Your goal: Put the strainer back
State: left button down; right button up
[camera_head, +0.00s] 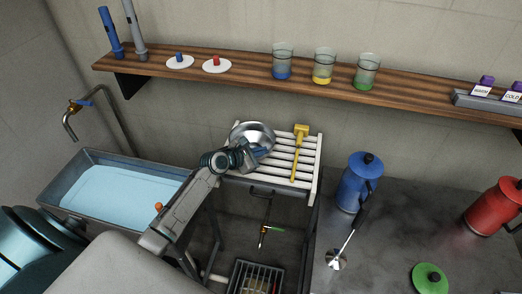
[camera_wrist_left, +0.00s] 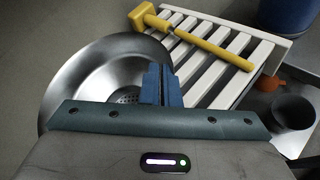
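The strainer (camera_head: 252,137) is a shiny steel bowl with a perforated bottom. It is at the left part of a white slatted rack (camera_head: 316,172); I cannot tell whether it rests on the slats. In the left wrist view the strainer (camera_wrist_left: 95,75) fills the left side, beside and partly over the slats. My left gripper (camera_head: 262,152) is at the strainer's near right rim. In the wrist view its blue fingers (camera_wrist_left: 162,84) are close together at that rim and appear shut on it. The fingers hide part of the rim. My right gripper is not in view.
A yellow long-handled tool (camera_head: 298,152) lies on the rack's right side. A water-filled basin (camera_head: 75,160) is left. A blue can (camera_head: 360,183), a steel tool (camera_head: 347,245), a green lid (camera_head: 430,279) and a red can (camera_head: 495,207) stand or lie on the right counter. A wooden shelf (camera_head: 250,80) runs above.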

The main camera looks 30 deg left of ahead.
pick_arm(q)
jog(key=c, duration=2.1)
grip_release()
jog(key=shift+f, duration=0.15)
jog(key=o, duration=0.5)
jog(key=shift+c, duration=0.2)
jog(key=shift+s+a+r, duration=0.1)
jog(key=shift+s+r, duration=0.1)
jog(key=b+v, duration=0.1)
jog(key=v, duration=1)
jog(key=shift+s+r, duration=0.15)
jog(key=shift+s, duration=0.05)
